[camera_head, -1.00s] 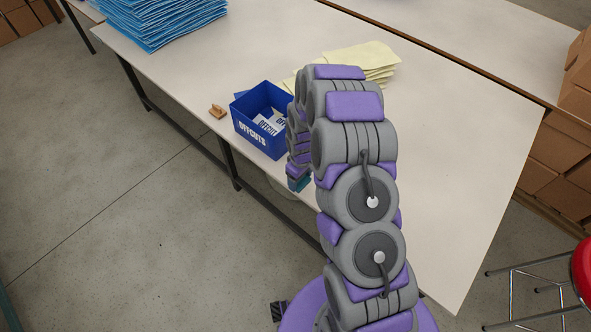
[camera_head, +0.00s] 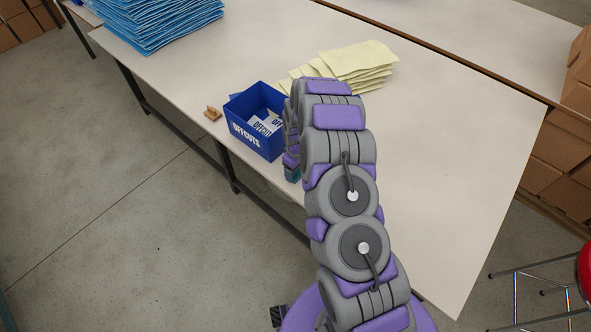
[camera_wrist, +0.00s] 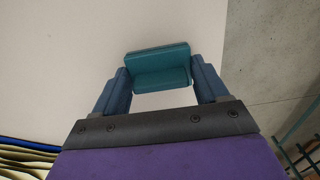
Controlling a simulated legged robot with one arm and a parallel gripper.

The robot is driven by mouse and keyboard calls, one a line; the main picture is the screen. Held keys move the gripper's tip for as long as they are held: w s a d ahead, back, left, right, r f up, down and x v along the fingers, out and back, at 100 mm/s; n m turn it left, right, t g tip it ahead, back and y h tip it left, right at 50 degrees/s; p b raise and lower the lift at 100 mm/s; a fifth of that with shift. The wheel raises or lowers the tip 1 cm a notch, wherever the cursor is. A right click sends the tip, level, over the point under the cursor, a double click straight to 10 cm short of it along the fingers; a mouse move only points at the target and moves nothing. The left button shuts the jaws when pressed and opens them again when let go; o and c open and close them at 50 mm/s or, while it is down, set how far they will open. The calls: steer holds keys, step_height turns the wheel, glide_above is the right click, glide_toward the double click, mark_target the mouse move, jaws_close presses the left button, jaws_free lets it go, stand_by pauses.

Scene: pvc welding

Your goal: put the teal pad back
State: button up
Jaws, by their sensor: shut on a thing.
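The teal pad (camera_wrist: 158,66) is a small block held between the two blue fingers of my gripper (camera_wrist: 160,82) in the wrist view. The fingers press on its left and right ends. The pale table top shows behind and below the pad. In the head view my arm hides most of the gripper. Only a small teal bit of the gripper end (camera_head: 292,175) shows at the table's front edge, right of the blue bin. I cannot tell how high the pad is above the table.
A blue bin (camera_head: 240,131) marked OFFCUTS holds labelled pieces. A small wooden item (camera_head: 212,113) sits left of it at the table edge. Yellow sheets (camera_head: 358,60) and a blue stack (camera_head: 165,22) lie farther back. The table's right part (camera_head: 440,150) is clear.

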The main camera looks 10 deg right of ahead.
steer(key=o, duration=0.7)
steer(key=shift+a, duration=0.35)
steer(key=shift+c, duration=0.2)
steer(key=o, duration=0.4)
steer(key=shift+a, duration=0.45)
steer(key=shift+c, duration=0.2)
steer(key=shift+d, duration=0.55)
steer(key=shift+d+r, duration=0.1)
steer(key=shift+r, duration=0.2)
steer(key=s+a+r+m+p, duration=0.1)
steer(key=s+r, duration=0.3)
steer(key=r, duration=0.8)
steer(key=s+a+r+p, duration=0.1)
steer(key=s+r, duration=0.3)
steer(key=r, duration=0.7)
steer(key=s+r+m, duration=0.2)
steer(key=s+r, duration=0.3)
steer(key=s, duration=0.6)
steer(key=s+d+r+m+g, duration=0.1)
steer(key=s+r, duration=0.4)
steer(key=s, duration=0.6)
steer(key=s+r+m, duration=0.3)
steer(key=s+r, duration=0.1)
steer(key=s, duration=0.8)
steer(key=shift+d+r+g, duration=0.2)
steer(key=shift+r+g, duration=0.2)
